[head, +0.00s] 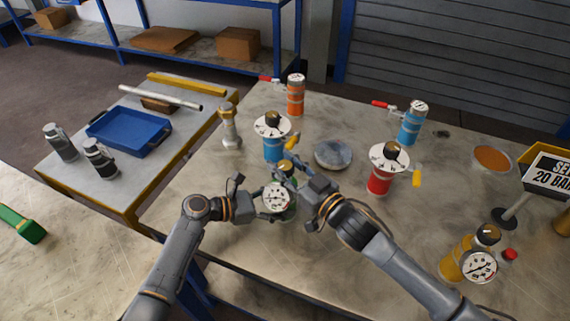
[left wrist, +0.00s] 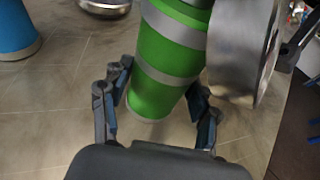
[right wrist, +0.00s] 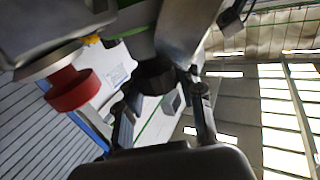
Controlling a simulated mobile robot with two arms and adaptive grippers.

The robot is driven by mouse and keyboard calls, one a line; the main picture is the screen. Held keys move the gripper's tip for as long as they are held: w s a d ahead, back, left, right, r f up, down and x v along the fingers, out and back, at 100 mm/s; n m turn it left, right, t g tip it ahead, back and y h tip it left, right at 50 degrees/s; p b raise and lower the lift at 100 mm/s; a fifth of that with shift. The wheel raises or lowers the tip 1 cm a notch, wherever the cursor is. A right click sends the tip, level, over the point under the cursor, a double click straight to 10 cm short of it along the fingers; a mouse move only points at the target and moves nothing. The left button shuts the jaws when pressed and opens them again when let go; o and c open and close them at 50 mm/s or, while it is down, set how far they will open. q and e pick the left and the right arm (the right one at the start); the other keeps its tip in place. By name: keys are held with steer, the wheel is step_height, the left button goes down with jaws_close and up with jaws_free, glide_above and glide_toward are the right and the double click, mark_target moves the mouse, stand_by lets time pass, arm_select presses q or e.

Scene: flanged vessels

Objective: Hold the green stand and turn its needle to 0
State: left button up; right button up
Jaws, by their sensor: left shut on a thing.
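The green stand (left wrist: 168,62) fills the middle of the left wrist view, with grey bands and a round metal gauge housing (left wrist: 245,50). In the head view its white dial (head: 276,197) faces me; the needle's reading is too small to tell. My left gripper (head: 259,203) is shut on the stand's body, one finger on each side (left wrist: 160,92). My right gripper (head: 296,174) is beside the stand's top, near its brass and black knob (head: 286,167). In the right wrist view its fingers (right wrist: 163,92) are apart, with a dark knob (right wrist: 155,77) near the tips; contact is unclear.
A blue vessel (head: 273,148) stands just behind, a red vessel (head: 379,181) to the right, and a round metal plate (head: 333,154) between them. The table front right of centre is clear.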

steer(key=c, duration=0.3)
steer(key=shift+c, duration=0.2)
steer(key=shift+a+n, duration=0.1)
steer(key=shift+n, duration=0.2)
steer(key=n+g+y, duration=0.3)
steer(key=g+y, duration=0.1)
steer(key=g, duration=0.1)
steer(key=shift+w+r+n, duration=0.1)
steer(key=shift+n, duration=0.3)
steer(key=shift+n+g+y, duration=0.55)
steer(key=shift+n+g, duration=0.5)
steer(key=shift+g, duration=0.6)
steer(key=shift+n+g+y, duration=0.55)
steer(key=shift+n+g, duration=0.5)
steer(key=shift+g, duration=0.9)
steer(key=o, duration=1.2)
